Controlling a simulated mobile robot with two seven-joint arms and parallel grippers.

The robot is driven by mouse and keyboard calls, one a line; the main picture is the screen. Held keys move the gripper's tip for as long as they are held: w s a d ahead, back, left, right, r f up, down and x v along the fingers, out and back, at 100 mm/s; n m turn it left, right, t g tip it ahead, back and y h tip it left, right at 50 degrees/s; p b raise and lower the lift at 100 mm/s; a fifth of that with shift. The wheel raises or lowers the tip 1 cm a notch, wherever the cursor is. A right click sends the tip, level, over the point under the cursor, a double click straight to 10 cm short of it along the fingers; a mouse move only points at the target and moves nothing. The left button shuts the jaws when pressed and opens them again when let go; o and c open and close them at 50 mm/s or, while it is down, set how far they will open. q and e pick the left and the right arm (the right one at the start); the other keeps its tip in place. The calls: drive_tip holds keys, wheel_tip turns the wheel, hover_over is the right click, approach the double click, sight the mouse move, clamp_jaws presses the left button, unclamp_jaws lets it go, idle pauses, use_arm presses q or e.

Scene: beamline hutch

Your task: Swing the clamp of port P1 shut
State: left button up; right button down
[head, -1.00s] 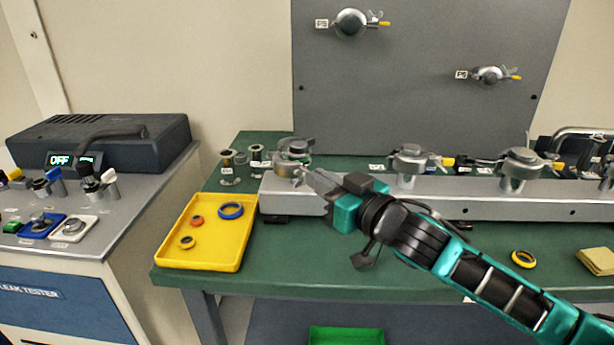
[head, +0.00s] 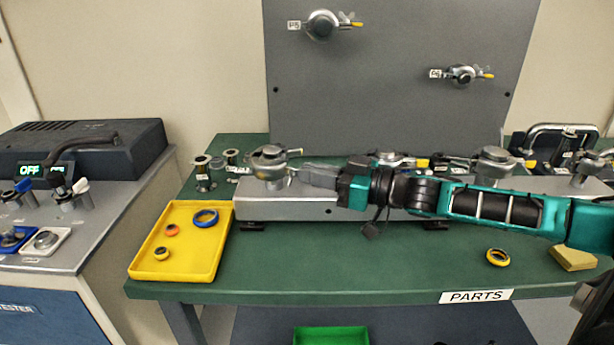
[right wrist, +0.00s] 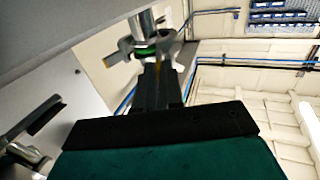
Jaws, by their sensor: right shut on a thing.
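The silver bar (head: 290,209) lies along the green table with several clamped ports on it. The port at its left end (head: 268,160) carries a metal clamp; its label is hidden, so I cannot read whether it is P1. My right gripper (head: 297,173) comes in from the right and is shut on part of this clamp, at the port's right side. In the right wrist view the clamp (right wrist: 128,52) sits around the port beside a green ring, just beyond the fingers (right wrist: 158,82). The gripped part is mostly hidden.
A yellow tray (head: 150,262) with several rings stands at the front left. Small flanged fittings (head: 204,176) stand left of the bar. A grey panel (head: 385,110) rises behind. A yellow ring (head: 498,257) and sponge (head: 573,258) lie at the front right. The table's front middle is clear.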

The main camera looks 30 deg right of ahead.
idle(0.4)
drive_tip(key=c, duration=1.3)
unclamp_jaws()
drive_tip(key=shift+o, duration=0.2)
drive_tip(key=shift+d, duration=0.1)
drive_tip(key=p+v, duration=0.5)
drive_tip(key=v, duration=0.8)
drive_tip(key=shift+w, duration=0.1)
drive_tip(key=shift+c, duration=0.4)
